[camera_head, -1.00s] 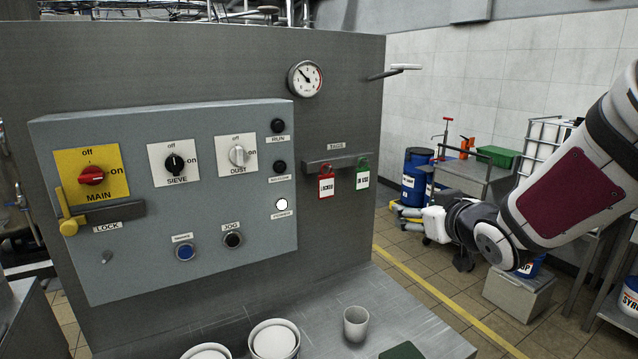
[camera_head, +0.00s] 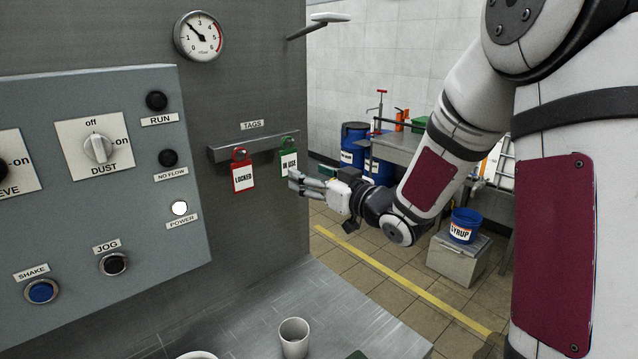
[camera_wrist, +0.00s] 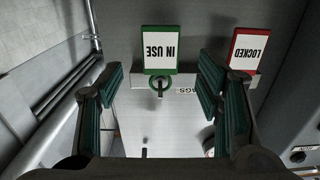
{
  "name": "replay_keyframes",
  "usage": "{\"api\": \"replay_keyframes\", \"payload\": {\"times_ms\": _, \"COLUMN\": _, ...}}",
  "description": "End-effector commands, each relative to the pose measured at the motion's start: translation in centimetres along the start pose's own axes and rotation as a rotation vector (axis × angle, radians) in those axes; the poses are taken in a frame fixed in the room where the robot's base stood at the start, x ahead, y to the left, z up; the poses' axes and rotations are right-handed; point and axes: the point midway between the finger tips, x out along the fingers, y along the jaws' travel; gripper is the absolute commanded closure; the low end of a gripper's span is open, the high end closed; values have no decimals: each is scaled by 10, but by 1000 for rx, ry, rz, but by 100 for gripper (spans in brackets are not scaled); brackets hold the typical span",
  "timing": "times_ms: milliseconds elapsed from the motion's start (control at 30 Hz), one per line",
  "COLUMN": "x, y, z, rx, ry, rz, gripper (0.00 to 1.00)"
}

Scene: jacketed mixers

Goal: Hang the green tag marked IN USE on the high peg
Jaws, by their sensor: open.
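The green tag marked IN USE (camera_head: 288,162) hangs by its green loop at the right end of the grey TAGS rail (camera_head: 229,153). In the wrist view the tag (camera_wrist: 159,52) appears upside down, ahead of the gap between my fingers. My gripper (camera_head: 296,183) is open and empty, close beside the tag's right side in the head view. In the wrist view my gripper (camera_wrist: 161,85) has its fingers spread either side of the tag's line; contact cannot be made out. A rod with a pale flat end (camera_head: 331,17), apparently the high peg, juts from the panel above the rail.
A red LOCKED tag (camera_head: 242,176) hangs close by on the same rail. The control box (camera_head: 140,210) with knobs and buttons is at left. A pale cup (camera_head: 293,338) stands on the metal ledge below. A gauge (camera_head: 199,37) is above.

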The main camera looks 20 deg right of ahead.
Motion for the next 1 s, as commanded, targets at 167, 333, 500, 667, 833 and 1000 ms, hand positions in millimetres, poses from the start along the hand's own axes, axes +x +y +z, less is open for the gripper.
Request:
{"api": "replay_keyframes", "payload": {"times_ms": 167, "x": 21, "y": 0, "z": 1, "rx": -2, "ry": 2, "rz": -2, "gripper": 40}}
{"api": "replay_keyframes", "payload": {"times_ms": 333, "x": 40, "y": 0, "z": 1, "rx": -1, "ry": 2, "rz": -2, "gripper": 40}}
{"api": "replay_keyframes", "payload": {"times_ms": 500, "x": 58, "y": 0, "z": 1, "rx": -1, "ry": 2, "rz": -1, "gripper": 40}}
{"api": "replay_keyframes", "payload": {"times_ms": 667, "x": 72, "y": 0, "z": 1, "rx": -1, "ry": 1, "rz": -1, "gripper": 40}}
{"api": "replay_keyframes", "payload": {"times_ms": 833, "x": 82, "y": 0, "z": 0, "rx": -1, "ry": 1, "rz": 0, "gripper": 40}}
{"api": "replay_keyframes", "payload": {"times_ms": 1000, "x": 85, "y": 0, "z": 0, "rx": 0, "ry": 0, "rz": 0, "gripper": 40}}
